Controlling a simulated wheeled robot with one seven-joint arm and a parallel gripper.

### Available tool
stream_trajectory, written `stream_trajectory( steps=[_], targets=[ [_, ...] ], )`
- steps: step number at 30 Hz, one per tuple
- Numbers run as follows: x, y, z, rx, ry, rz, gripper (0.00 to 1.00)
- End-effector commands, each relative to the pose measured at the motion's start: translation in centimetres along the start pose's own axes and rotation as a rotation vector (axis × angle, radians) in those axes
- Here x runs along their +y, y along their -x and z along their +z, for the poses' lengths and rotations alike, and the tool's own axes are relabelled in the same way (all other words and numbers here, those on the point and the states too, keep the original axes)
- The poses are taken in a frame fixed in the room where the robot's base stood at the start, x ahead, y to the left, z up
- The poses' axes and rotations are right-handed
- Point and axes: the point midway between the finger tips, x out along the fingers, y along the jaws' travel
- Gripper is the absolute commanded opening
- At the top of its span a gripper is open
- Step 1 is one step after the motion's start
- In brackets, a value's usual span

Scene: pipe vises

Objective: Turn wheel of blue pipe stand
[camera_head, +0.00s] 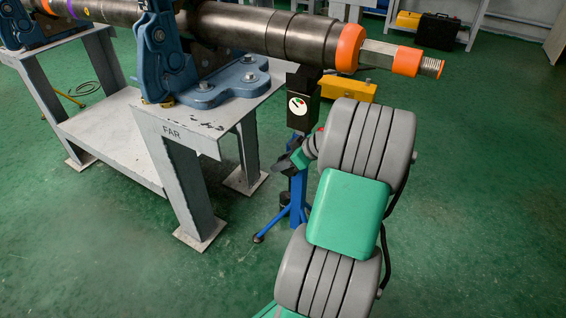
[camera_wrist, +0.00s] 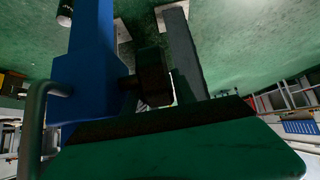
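The blue pipe stand (camera_head: 298,196) stands upright on the floor beside the grey bench. Its black head (camera_head: 303,100), with a round dial-like face, is under the long pipe. My gripper (camera_head: 280,166) is in front of the stand's post, just below the head, and partly covers it. In the wrist view the blue post (camera_wrist: 91,70) is close, with a grey bent bar (camera_wrist: 35,120) beside it that may be part of the wheel or its handle. A dark block (camera_wrist: 152,77) is near the post; I cannot tell what it is. The fingertips are not clear, and no full wheel rim shows.
The grey bench (camera_head: 112,135), marked FAR, carries blue vises (camera_head: 165,60) that hold the pipe (camera_head: 260,30). The pipe's orange-banded end juts out above my arm. A yellow case (camera_head: 347,88) lies behind. The floor at right is clear.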

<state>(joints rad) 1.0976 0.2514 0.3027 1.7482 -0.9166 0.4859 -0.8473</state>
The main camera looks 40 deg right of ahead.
Motion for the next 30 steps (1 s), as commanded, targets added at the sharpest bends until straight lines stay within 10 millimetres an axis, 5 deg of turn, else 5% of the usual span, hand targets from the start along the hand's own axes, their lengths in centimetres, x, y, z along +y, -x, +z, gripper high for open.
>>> stream_trajectory(
  steps=[11, 30],
  targets=[
    [0.02, 0.03, 0.01, 0.0, 0.0, 0.001, 0.0],
    [0.19, 0.22, 0.1, 0.126, -0.004, 0.005, 0.0]
  ],
)
